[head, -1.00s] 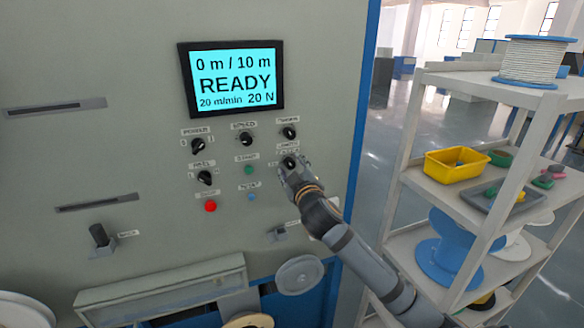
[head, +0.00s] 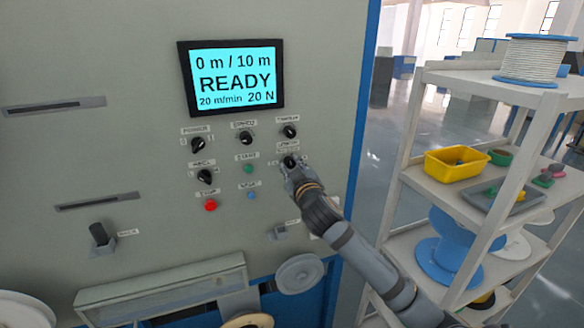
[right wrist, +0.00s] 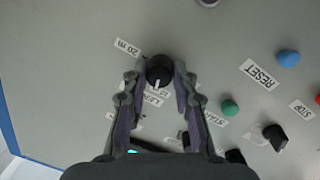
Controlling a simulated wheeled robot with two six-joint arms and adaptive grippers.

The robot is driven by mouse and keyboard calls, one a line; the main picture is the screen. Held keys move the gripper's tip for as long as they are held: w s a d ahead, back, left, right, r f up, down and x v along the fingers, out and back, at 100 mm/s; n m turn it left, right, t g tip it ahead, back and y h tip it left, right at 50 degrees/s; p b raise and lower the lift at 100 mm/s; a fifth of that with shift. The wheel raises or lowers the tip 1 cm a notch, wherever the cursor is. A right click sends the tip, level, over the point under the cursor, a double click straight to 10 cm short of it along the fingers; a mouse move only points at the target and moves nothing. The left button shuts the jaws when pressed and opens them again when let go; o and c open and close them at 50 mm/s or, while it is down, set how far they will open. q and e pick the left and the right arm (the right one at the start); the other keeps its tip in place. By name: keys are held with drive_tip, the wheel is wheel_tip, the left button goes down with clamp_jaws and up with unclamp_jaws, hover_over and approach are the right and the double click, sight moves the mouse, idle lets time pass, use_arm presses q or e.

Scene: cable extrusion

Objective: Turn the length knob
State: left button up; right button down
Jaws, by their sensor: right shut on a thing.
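The length knob (head: 290,162) is a small black knob on the grey machine panel, below the display and at the lower right of the knob group. In the right wrist view the black knob (right wrist: 160,70) sits between the two fingers, with a white mark on its face, a "20 m" label beside it and a partly hidden "LEN…" label. My right gripper (right wrist: 160,84) is shut on this knob. In the head view the right gripper (head: 292,172) reaches it from below right. The display (head: 235,78) reads "0 m / 10 m", "READY", "20 m/min 20 N". My left gripper is not in view.
Other black knobs, such as the speed knob (head: 245,138), are close by. A green button (head: 249,169), a blue button (head: 252,196) and a red button (head: 210,205) lie left of the gripper. A shelf (head: 470,82) with spools and a yellow bin (head: 457,163) stands at right.

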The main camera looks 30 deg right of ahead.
drive_tip(key=m, duration=0.3)
drive_tip(key=shift+m, duration=0.3)
drive_tip(key=m+b, duration=0.1)
drive_tip(key=m, duration=0.2)
drive_tip(key=shift+y, duration=0.3)
drive_tip(key=m, duration=0.3)
drive_tip(key=shift+b, duration=0.4)
drive_tip(key=shift+d+f+m+y+b, duration=0.1)
drive_tip(key=shift+m+y+b, duration=0.2)
drive_tip(key=shift+m+b, duration=1.2)
drive_tip(key=shift+m, duration=0.6)
drive_tip(key=m+b, duration=0.4)
drive_tip(key=b, duration=0.1)
drive_tip(key=shift+f+y+b, duration=0.1)
drive_tip(key=shift+y+b, duration=0.3)
drive_tip(key=shift+r+m+b, duration=0.2)
drive_tip(key=shift+m+b, duration=1)
drive_tip(key=shift+b, duration=0.05)
